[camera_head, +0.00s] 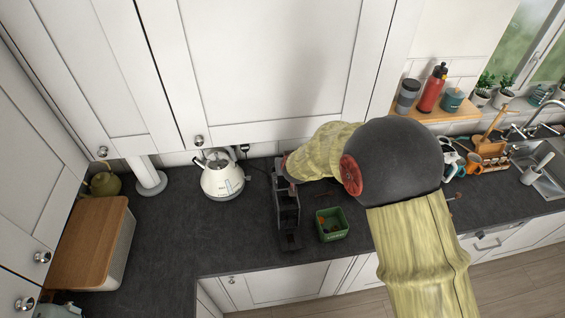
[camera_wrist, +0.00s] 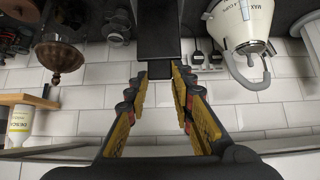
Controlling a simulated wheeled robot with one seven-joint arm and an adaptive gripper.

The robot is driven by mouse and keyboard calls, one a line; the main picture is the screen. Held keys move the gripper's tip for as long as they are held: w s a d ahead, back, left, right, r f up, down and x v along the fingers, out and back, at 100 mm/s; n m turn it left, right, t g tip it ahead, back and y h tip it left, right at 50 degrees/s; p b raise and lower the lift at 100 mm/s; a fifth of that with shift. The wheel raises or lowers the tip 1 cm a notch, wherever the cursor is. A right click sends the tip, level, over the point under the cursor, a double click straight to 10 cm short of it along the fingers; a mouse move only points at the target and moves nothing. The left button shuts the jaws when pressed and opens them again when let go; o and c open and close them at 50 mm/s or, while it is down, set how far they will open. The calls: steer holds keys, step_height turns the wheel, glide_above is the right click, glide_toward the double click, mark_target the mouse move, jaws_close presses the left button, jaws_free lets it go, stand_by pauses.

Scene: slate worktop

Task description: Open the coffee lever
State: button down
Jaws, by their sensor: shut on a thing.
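The black coffee machine (camera_head: 287,208) stands on the slate worktop, between the white kettle and a small green box. My arm reaches to its top from the right in the head view, and the arm hides part of it. In the wrist view the dark machine (camera_wrist: 165,38) comes down from the top edge. My gripper (camera_wrist: 162,75) has its two yellow-padded fingers on either side of the machine's dark end part, which I take to be the coffee lever (camera_wrist: 160,69). The fingers are shut on it. How far the lever is raised cannot be told.
The white kettle (camera_head: 222,175) stands close left of the machine. The green box (camera_head: 331,224) with small items stands close right. A wooden bread box (camera_head: 90,240) is at the far left. White cupboards (camera_head: 265,60) hang above. Worktop between bread box and machine is mostly free.

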steer(key=shift+w+a+r, duration=0.1)
steer(key=shift+w+r, duration=0.05)
steer(key=shift+r, duration=0.2)
steer(key=c, duration=2)
jaws_free()
steer(key=o, duration=0.5)
steer(key=shift+f, duration=0.25)
steer(key=shift+c, duration=0.2)
steer(key=shift+s+r, duration=0.1)
steer(key=shift+s, duration=0.2)
steer(key=v, duration=1.1)
steer(key=shift+s+r, duration=0.2)
steer(key=shift+r, duration=0.1)
